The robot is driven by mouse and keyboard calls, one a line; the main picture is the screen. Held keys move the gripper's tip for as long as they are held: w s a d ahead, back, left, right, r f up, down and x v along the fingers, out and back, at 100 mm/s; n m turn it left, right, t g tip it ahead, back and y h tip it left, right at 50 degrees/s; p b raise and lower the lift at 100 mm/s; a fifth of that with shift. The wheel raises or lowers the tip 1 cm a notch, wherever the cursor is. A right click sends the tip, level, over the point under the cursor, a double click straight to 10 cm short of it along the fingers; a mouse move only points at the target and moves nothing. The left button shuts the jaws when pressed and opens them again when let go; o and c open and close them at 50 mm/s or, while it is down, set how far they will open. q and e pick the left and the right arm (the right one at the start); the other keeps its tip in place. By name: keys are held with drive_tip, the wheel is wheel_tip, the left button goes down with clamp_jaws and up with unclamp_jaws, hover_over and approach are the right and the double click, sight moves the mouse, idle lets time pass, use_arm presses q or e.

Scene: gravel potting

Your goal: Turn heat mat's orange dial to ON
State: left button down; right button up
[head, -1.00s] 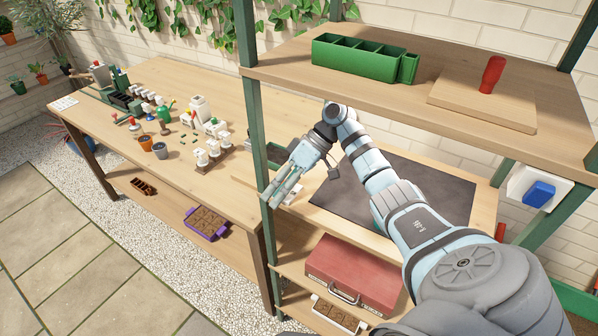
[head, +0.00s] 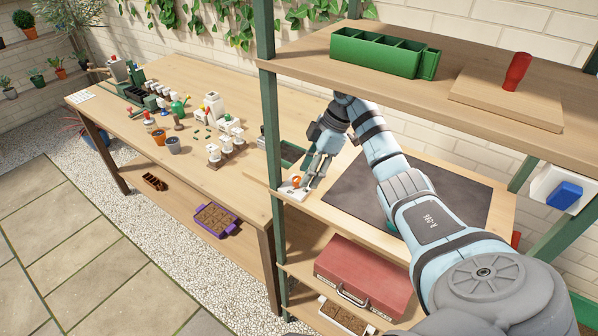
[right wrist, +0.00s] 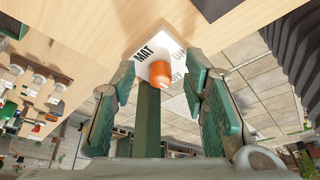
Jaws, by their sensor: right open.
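The orange dial (head: 296,181) sits on a white control plate (head: 288,191) at the left front edge of the middle shelf. In the right wrist view the dial (right wrist: 161,70) appears between my two open fingers, with white at its base. The plate there reads MAT, and ON and OFF lettering is partly visible. The dark heat mat (head: 455,195) lies flat to the right of the plate. My right gripper (head: 314,178) is open, its fingertips close to the dial; contact cannot be told. My left gripper is out of view.
A green rack post (head: 273,130) stands just left of the plate. A shelf above carries a green divided tray (head: 375,56) and a board (head: 510,98) with a red-handled tool (head: 518,70). A red toolbox (head: 362,276) is below. A long potting table (head: 130,125) stands left.

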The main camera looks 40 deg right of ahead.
sight(297, 182)
drive_tip(key=shift+w+a+f, duration=0.15)
drive_tip(key=shift+w+a, duration=0.15)
drive_tip(key=shift+a, duration=0.3)
drive_tip(key=shift+w+a+f, duration=0.1)
drive_tip(key=shift+w+a, duration=0.15)
drive_tip(key=shift+a, duration=0.3)
drive_tip(key=shift+f, duration=0.25)
drive_tip(key=shift+d, duration=0.1)
drive_tip(key=shift+c, duration=0.9)
clamp_jaws()
